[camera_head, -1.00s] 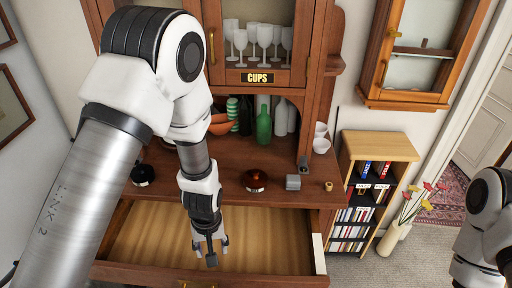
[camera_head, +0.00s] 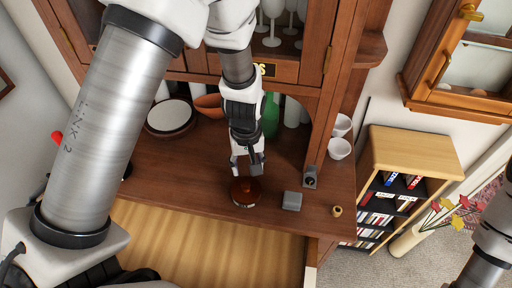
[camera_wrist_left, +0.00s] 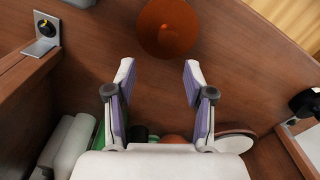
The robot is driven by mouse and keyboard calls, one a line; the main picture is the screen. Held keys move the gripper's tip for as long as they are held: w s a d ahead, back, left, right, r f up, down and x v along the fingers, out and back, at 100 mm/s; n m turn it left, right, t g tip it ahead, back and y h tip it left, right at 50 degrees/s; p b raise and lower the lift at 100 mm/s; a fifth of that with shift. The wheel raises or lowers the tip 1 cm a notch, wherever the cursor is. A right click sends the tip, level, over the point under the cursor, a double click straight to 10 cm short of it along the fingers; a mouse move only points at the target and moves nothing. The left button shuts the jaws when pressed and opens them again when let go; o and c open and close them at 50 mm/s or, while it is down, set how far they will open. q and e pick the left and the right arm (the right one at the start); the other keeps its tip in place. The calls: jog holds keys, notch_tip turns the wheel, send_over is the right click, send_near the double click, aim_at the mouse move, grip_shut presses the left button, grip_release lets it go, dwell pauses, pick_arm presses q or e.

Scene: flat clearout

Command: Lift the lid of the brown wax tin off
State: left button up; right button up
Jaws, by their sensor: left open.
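The brown wax tin (camera_head: 245,192) is a round, glossy brown tin standing on the wooden counter of the cabinet, near its front edge. In the left wrist view it shows as a brown disc (camera_wrist_left: 168,27) at the top, past the fingertips. My left gripper (camera_head: 248,170) is just behind and above the tin, pointing down. In the left wrist view its two fingers (camera_wrist_left: 157,68) are spread apart with nothing between them. The seam between lid and tin cannot be made out. Of my right arm only part shows at the right edge; its gripper is out of frame.
A grey block (camera_head: 291,201) and a small brass ring (camera_head: 337,211) stand right of the tin. Behind are a green bottle (camera_head: 270,118), an orange bowl (camera_head: 208,105) and a plate (camera_head: 170,116). An open drawer (camera_head: 205,245) juts out in front, below the counter.

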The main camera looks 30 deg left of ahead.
aim_at(245, 182)
pick_arm(q)
jog(key=shift+s+f, duration=1.15)
jog(key=f, duration=0.2)
jog(key=w+f, duration=0.1)
jog(key=f, duration=0.1)
jog(key=shift+p, duration=0.35)
jog(key=shift+w+f, duration=0.15)
jog(key=shift+s, duration=0.25)
jog(key=shift+s+r, duration=0.15)
jog(key=shift+r, duration=0.05)
grip_shut()
jog(key=c, duration=0.9)
grip_release()
grip_shut()
jog(key=shift+r, duration=0.1)
pick_arm(e)
jog(key=shift+s+r, duration=0.65)
jog(key=shift+r, duration=0.05)
